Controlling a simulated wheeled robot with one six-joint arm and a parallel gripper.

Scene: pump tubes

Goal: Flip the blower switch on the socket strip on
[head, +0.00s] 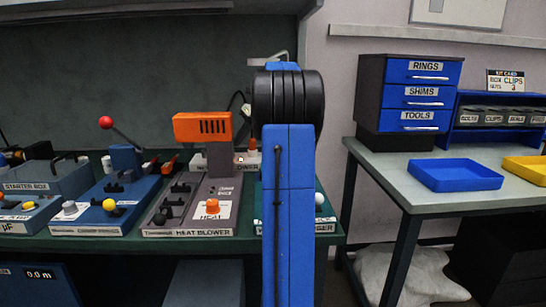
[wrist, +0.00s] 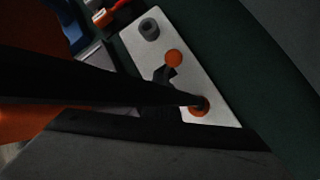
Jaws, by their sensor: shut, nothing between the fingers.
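The socket strip is a pale panel (wrist: 212,72) in the wrist view, running from upper left to lower right. It carries a grey round knob (wrist: 149,29), an orange round cap (wrist: 173,58), a small black lever-like part (wrist: 165,73) and an orange ring-shaped part (wrist: 199,106). My gripper (wrist: 192,99) is shut and empty, a dark shape reaching from the left over the strip. Its tip overlaps the orange ring in the picture; I cannot tell if they touch. In the head view, a pale strip end (head: 246,161) shows behind the heat blower; my blue arm hides the rest and the gripper. Which part is the blower switch cannot be read.
The heat blower (head: 190,232) with its orange housing (head: 203,127) stands left of my arm. A lever with a red ball (head: 106,123) rises further left. A side table on the right holds drawers (head: 420,95), a blue tray (head: 455,175) and a yellow tray (head: 527,169).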

